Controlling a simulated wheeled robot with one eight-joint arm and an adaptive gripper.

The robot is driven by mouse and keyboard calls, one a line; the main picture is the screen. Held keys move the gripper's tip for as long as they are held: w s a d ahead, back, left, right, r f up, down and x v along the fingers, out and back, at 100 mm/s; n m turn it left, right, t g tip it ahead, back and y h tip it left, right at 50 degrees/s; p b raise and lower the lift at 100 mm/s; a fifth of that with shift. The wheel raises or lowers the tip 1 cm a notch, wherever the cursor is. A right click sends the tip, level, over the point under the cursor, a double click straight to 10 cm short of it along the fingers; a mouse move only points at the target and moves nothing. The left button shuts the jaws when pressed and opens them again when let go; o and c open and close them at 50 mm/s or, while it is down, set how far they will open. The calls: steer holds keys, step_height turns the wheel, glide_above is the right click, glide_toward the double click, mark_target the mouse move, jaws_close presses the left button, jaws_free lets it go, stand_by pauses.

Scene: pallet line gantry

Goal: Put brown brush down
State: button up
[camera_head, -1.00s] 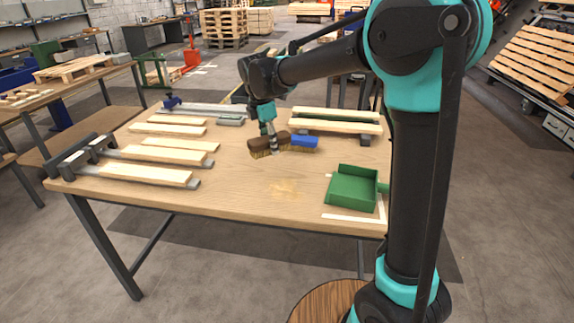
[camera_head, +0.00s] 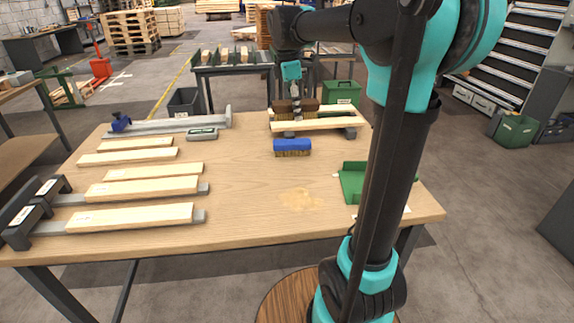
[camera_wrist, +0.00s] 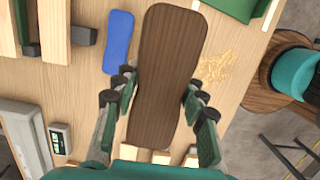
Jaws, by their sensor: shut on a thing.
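The brown brush (camera_head: 284,107) is in my gripper (camera_head: 298,113), with its wooden back up and bristles down. In the wrist view, the brown brush (camera_wrist: 168,70) lies between both fingers of my gripper (camera_wrist: 157,92), which are shut on its sides. It appears larger than the blue brush (camera_wrist: 118,40) beside it and looks held above the table. In the head view, the blue brush (camera_head: 292,146) stands bristles-down on the table (camera_head: 240,190), in front of the held brush. The brown brush overlaps the planks behind it in that view, so its exact height is unclear.
Wooden planks on a support (camera_head: 320,124) lie at the table's back right. A green dustpan (camera_head: 352,187) is at the right, partly behind my arm. Clamped planks (camera_head: 140,188) fill the left. The middle front is clear except for light shavings (camera_head: 300,199).

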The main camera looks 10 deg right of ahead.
mark_target(296, 167)
step_height(296, 167, down, 19)
steer(key=shift+f, duration=0.1)
stand_by(0.4)
steer(key=shift+f, duration=0.15)
steer(key=o, duration=1.3)
steer(key=r, duration=0.4)
steer(key=a+r, duration=0.1)
steer(key=r, duration=0.7)
steer(key=shift+a+r, duration=0.15)
steer(key=shift+a, duration=0.25)
steer(key=shift+s, duration=0.1)
